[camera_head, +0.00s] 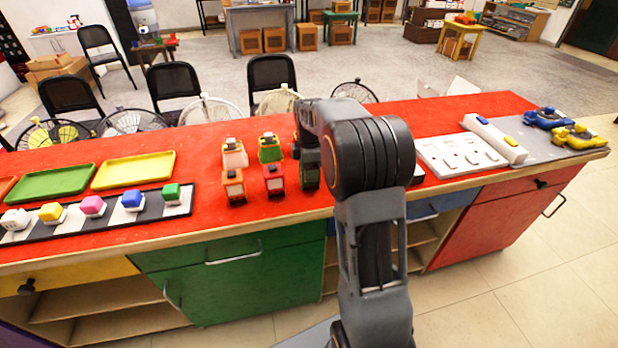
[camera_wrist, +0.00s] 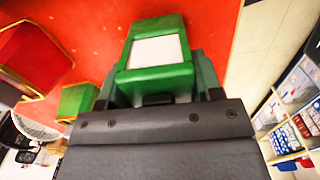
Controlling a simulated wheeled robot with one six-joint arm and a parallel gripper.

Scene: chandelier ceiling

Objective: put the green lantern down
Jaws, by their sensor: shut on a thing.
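The green lantern (camera_wrist: 152,75) has a pale panel and sits between the fingers of my gripper (camera_wrist: 157,82), which is shut on it. In the head view the dark green lantern (camera_head: 309,172) is upright at the right end of a lantern group, below my gripper (camera_head: 308,143). It is low over the red counter (camera_head: 200,226); I cannot tell whether its base touches. A red lantern (camera_head: 274,182) stands just left of it. A second green lantern (camera_head: 270,149) stands behind the red one. My arm hides the area to the right.
Two orange lanterns (camera_head: 233,187) stand farther left. Green (camera_head: 55,184) and yellow (camera_head: 133,170) trays and a striped strip (camera_head: 70,233) of coloured blocks lie at the left. A white panel (camera_head: 458,155) lies at the right. The counter's front edge is close.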

